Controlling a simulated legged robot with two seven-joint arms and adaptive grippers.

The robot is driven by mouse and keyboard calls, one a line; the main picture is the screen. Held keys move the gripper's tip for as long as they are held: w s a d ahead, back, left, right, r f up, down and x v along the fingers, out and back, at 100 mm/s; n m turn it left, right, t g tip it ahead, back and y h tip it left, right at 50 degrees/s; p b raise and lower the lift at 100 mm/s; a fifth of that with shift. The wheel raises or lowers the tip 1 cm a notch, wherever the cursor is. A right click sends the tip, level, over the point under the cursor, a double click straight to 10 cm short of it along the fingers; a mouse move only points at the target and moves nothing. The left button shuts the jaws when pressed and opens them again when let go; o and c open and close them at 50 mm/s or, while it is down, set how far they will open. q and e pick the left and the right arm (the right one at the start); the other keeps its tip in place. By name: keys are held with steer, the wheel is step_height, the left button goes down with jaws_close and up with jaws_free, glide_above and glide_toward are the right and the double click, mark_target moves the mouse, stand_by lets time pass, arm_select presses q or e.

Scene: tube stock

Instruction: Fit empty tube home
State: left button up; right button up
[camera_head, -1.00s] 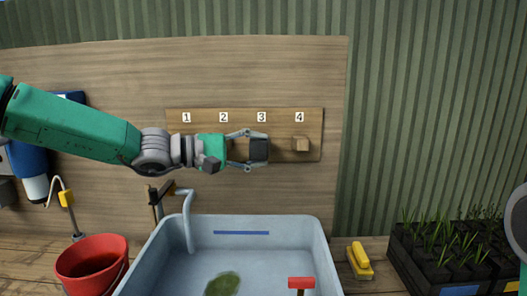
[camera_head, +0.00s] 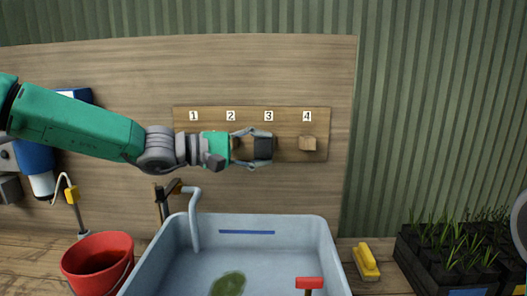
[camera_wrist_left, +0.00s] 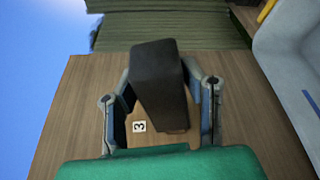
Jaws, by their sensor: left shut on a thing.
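A dark grey square tube (camera_head: 263,148) is held between the fingers of my left gripper (camera_head: 257,148), in front of a wooden peg board (camera_head: 290,118) numbered 1 to 4. It is near the number 3 position. The tube also shows in the left wrist view (camera_wrist_left: 158,80), between both fingers, with the label 3 (camera_wrist_left: 139,126) beside it. A square wooden peg (camera_head: 307,143) stands bare under number 4. The peg under 3 is hidden, so I cannot tell whether the tube is around it. My right gripper is out of view.
A pale blue sink (camera_head: 335,255) with a tap (camera_head: 194,215) lies below the board. A red bucket (camera_head: 97,262), a yellow brush (camera_head: 366,261) and black plant trays (camera_head: 430,268) stand around it. The wall right of the board is clear.

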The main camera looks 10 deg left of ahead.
arm_select(q)
steer(key=shift+a, duration=0.1)
steer(key=shift+d, duration=0.45)
steer(key=shift+w+d, duration=0.1)
steer(key=shift+w, duration=0.1)
steer(key=shift+w, duration=0.1)
steer(key=shift+w+a+f, duration=0.1)
steer(key=shift+w+a, duration=0.25)
steer(key=shift+a, duration=0.1)
steer(key=shift+w+d+f, duration=0.1)
steer(key=shift+w, duration=0.2)
steer(key=shift+w+a+f+p, duration=0.15)
steer(key=shift+w+a+p, duration=0.1)
steer(key=shift+w, duration=0.5)
steer(key=shift+w+a+f+p, duration=0.1)
steer(key=shift+w+f+p, duration=0.1)
steer(key=shift+w, duration=0.55)
steer(key=shift+d+b, duration=0.15)
steer(key=shift+b, duration=0.25)
stand_by(1.0)
